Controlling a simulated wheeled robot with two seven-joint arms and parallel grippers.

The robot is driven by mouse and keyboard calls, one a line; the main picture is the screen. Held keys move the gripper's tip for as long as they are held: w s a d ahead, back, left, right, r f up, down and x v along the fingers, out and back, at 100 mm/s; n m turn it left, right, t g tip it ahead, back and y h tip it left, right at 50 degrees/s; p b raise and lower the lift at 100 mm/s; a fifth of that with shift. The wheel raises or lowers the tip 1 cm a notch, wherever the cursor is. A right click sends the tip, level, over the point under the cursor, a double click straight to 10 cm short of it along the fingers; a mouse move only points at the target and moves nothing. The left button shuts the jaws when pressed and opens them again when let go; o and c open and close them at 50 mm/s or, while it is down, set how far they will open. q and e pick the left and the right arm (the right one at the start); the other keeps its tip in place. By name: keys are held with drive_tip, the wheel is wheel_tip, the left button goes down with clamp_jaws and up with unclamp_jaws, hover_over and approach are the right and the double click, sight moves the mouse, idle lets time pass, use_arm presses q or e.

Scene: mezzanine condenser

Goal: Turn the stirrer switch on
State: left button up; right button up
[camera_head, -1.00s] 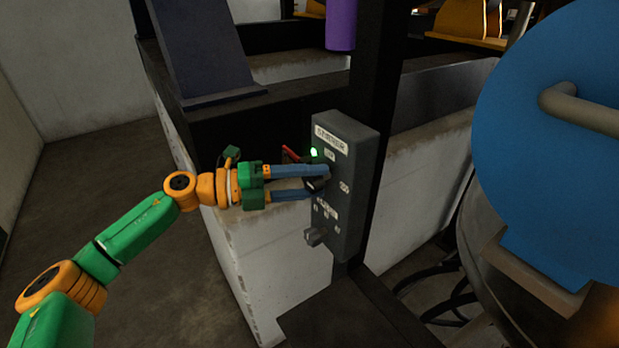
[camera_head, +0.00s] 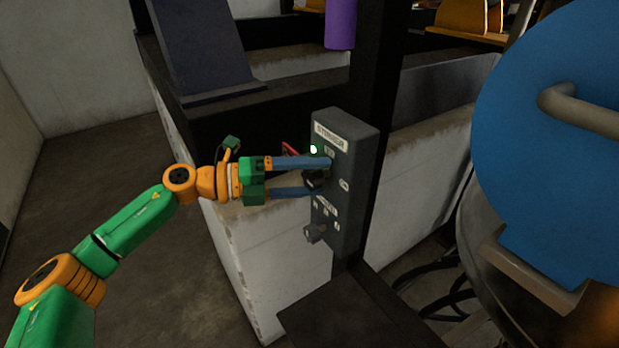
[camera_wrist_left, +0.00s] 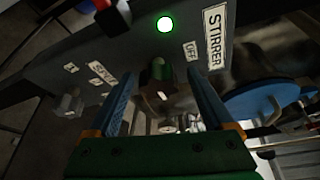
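The stirrer switch is a dark rotary knob (camera_head: 316,181) on a grey control box (camera_head: 354,195) fixed to a black post. The box carries a STIRRER label (camera_wrist_left: 216,37), and a small OFF label (camera_wrist_left: 191,51) sits near the knob. A green lamp (camera_head: 313,149) on the box is lit; it also shows in the left wrist view (camera_wrist_left: 166,24). My left gripper (camera_head: 328,177) is open, its two blue fingers on either side of the knob (camera_wrist_left: 158,75). I cannot tell which mark the knob points at. My right gripper is not in view.
A second, smaller knob (camera_head: 314,233) sits low on the same box. A red part (camera_head: 291,148) is behind my upper finger. A pale low wall (camera_head: 262,262) stands behind and below the arm. A large blue disc with a handle (camera_head: 550,130) is at the right.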

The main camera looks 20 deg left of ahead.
use_arm(q)
drive_tip(key=b+v, duration=0.3)
drive_tip(key=v, duration=0.4)
drive_tip(key=shift+b, duration=0.4)
